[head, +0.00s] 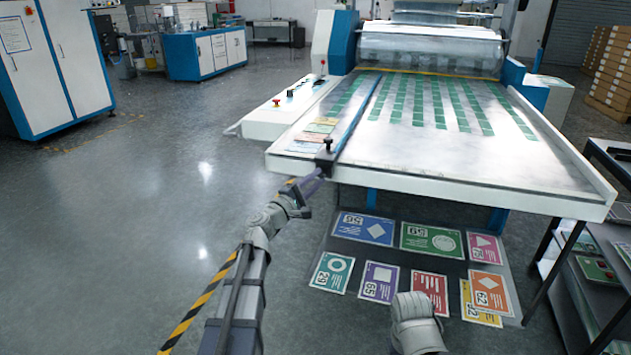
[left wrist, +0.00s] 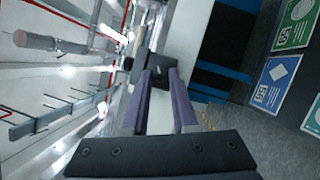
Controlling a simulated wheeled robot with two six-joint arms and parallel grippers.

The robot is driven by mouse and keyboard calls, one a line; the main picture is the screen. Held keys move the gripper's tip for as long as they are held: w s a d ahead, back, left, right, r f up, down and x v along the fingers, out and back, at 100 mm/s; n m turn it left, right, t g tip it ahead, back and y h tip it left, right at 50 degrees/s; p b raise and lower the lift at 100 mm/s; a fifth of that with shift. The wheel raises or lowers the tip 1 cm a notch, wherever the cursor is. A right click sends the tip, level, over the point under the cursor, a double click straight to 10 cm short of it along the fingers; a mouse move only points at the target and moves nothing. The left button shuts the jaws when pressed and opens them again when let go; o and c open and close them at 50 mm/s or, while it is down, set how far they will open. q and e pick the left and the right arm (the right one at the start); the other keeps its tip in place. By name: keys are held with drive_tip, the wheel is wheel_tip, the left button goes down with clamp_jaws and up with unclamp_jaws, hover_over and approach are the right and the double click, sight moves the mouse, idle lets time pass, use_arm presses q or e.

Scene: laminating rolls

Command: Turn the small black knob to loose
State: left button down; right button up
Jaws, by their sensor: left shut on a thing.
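A black clamp block (head: 325,160) sits at the front left corner of the laminator's feed table (head: 450,175), at the end of a blue guide rail (head: 355,112). An upright black knob (head: 328,144) stands on top of it. My left gripper (head: 318,174) reaches the front of the block from below left. In the left wrist view its two purple fingers (left wrist: 163,82) are shut on a small black knob (left wrist: 160,77) at the block's front. The fingers partly hide this knob.
Coloured printed sheets (head: 430,240) lie on a dark mat below the table's front edge. A dark rack (head: 590,270) stands at the right. A control panel (head: 290,100) with a red button lies left of the rail. The floor at left is clear.

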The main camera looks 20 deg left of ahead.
use_arm(q)
drive_tip(key=c, duration=0.7)
unclamp_jaws()
drive_tip(key=b+v, duration=0.1)
drive_tip(key=v, duration=0.7)
drive_tip(key=shift+w, duration=0.1)
